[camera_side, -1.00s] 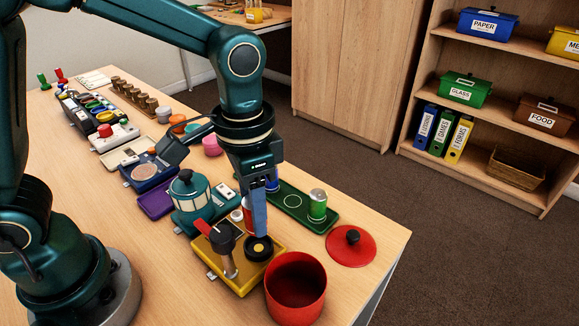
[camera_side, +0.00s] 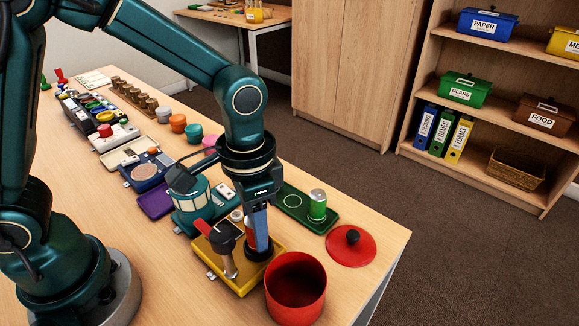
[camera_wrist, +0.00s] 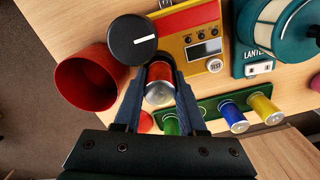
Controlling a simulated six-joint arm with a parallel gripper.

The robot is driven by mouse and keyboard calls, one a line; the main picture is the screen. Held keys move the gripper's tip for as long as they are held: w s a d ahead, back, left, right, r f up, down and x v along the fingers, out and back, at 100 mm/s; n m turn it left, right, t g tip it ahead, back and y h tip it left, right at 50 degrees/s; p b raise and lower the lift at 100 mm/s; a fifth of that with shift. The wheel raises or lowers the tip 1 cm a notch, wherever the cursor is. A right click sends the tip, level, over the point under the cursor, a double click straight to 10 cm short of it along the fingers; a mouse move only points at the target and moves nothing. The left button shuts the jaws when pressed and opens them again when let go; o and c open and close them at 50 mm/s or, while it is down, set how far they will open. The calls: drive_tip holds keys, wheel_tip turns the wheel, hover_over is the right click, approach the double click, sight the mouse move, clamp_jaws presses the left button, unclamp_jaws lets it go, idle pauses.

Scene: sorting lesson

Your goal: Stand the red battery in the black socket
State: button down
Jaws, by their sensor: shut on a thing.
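The red battery (camera_side: 250,234) is upright between the fingers of my gripper (camera_side: 258,238), which is shut on it. In the wrist view the battery (camera_wrist: 160,92) shows its silver end between both fingers (camera_wrist: 159,88). The black socket (camera_side: 258,254) is on the yellow tester (camera_side: 234,287), directly below the battery and fingers. My gripper mostly hides it, so I cannot tell whether the battery's lower end is inside it. The tester also shows in the wrist view (camera_wrist: 207,38).
A green tray (camera_side: 290,200) and teal lantern (camera_side: 190,205) stand behind.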

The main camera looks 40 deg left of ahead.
drive_tip(key=shift+f, duration=0.55)
idle(0.8)
drive_tip(key=c, duration=0.8)
unclamp_jaws()
drive_tip(key=shift+o, duration=0.2)
drive_tip(key=shift+r, duration=5.5)
drive_tip(key=shift+r, duration=2.95)
